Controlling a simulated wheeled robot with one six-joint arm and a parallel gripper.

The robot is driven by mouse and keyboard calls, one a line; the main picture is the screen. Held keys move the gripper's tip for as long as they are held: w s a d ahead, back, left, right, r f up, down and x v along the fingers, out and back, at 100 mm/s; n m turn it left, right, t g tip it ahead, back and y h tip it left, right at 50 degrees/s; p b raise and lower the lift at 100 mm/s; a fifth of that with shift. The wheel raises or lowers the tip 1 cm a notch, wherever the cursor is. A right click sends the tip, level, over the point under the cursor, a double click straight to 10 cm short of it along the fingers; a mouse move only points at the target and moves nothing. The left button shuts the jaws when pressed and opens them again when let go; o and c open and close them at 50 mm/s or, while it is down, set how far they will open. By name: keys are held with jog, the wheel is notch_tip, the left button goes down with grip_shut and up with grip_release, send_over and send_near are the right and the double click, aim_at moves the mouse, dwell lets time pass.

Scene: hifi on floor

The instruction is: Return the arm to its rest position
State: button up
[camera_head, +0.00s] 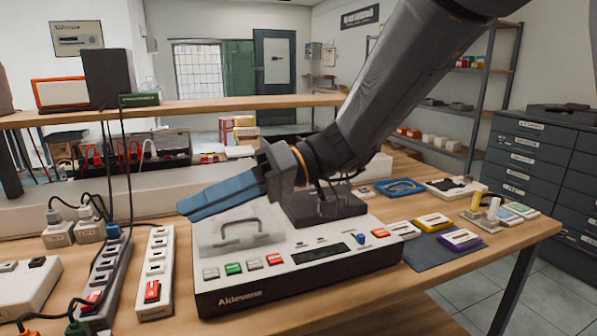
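My arm reaches in from the upper right and down to the workbench (350,312). My gripper (225,194) is at its end, above the rear left part of a white and black device (300,283). A flat blue shape extends left from the grey wrist. I cannot tell whether it is the fingers or something held, so the opening is unclear. The device has coloured buttons, a small display and a clear cover with a dark handle (240,231). A dark block (322,207) stands at the device's rear, partly behind the wrist.
Power strips (156,272) with cables are at left. A dark mat (440,251) with coloured cartridges (460,239) lies to the right. A blue-rimmed piece (400,187) and small parts lie farther back. A raised shelf (230,104) crosses behind. Drawer cabinets (540,170) stand at far right.

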jog(key=s+d+f+m+t+h+p, duration=0.1)
jog(key=d+f+m+h, duration=0.3)
jog(key=d, duration=0.7)
jog(key=s+d+f+m+t+h+p, duration=0.2)
jog(key=d+f+m+h, duration=0.2)
jog(key=d+f, duration=0.4)
jog(key=s+d+f+m+t+h+p, duration=0.2)
jog(key=d+f+m+h, duration=0.3)
jog(key=d, duration=0.9)
jog(key=shift+s+d+f+h, duration=0.25)
jog(key=shift+f+h, duration=0.15)
jog(key=shift+f, duration=0.2)
